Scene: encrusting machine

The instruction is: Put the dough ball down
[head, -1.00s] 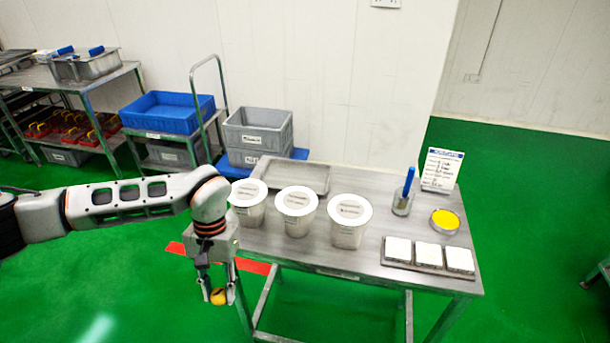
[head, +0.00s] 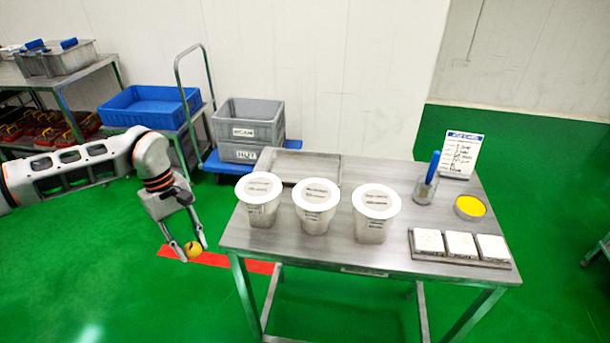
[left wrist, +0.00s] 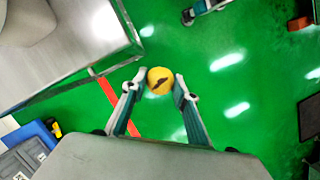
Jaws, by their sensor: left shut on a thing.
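The dough ball (head: 193,249) is small, round and yellow-orange. My left gripper (head: 190,250) is shut on it and holds it in the air over the green floor, left of the steel table (head: 340,257). In the left wrist view the dough ball (left wrist: 159,80) sits between the two fingertips and shows a dark mark; the table (left wrist: 75,50) is at the upper left, apart from the gripper. My right gripper is not in view.
Three white-lidded tubs (head: 316,210) stand along the table's left and middle. An empty shallow metal tray (head: 300,165) lies behind them. White blocks on a tray (head: 460,257), a yellow dish (head: 470,207) and a sign (head: 461,155) are at the right. Grey crates (head: 248,130) stand behind.

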